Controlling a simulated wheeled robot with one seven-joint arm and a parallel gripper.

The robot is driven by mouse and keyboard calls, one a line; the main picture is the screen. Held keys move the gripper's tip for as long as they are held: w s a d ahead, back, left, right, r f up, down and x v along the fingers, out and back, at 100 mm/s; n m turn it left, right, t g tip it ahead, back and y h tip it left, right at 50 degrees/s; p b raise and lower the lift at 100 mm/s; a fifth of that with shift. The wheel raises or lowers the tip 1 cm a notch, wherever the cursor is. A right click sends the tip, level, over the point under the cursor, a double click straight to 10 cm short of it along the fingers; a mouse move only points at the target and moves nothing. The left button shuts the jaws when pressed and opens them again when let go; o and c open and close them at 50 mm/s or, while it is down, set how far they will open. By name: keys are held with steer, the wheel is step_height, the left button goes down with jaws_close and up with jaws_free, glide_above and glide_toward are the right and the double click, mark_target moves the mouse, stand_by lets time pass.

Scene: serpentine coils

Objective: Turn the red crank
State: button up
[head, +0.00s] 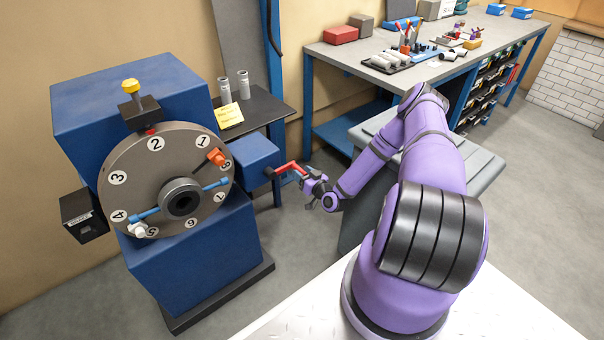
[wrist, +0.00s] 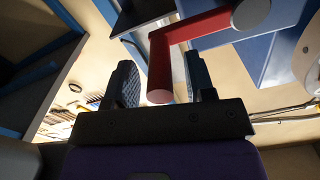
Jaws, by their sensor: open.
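The red crank (head: 288,168) sticks out from the right side of the blue machine (head: 205,258), from a small blue box beside the numbered dial. In the wrist view the red crank (wrist: 190,38) is L-shaped, and its handle points down between my fingers. My gripper (head: 305,182) is at the crank in the head view. In the wrist view my gripper (wrist: 160,88) is open, with one dark finger on each side of the handle. A gap shows on the left; the right finger is close to the handle, and I cannot tell if it touches.
The grey dial (head: 137,178) carries numbers, an orange knob and blue rods. A dark side table (head: 262,108) with metal cylinders and a yellow note stands behind. A grey bin (head: 480,165) is behind my arm. A workbench (head: 345,55) with tools runs along the wall. Floor at right is clear.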

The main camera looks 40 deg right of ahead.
steer(key=s, duration=1)
steer(key=shift+s+d, duration=0.15)
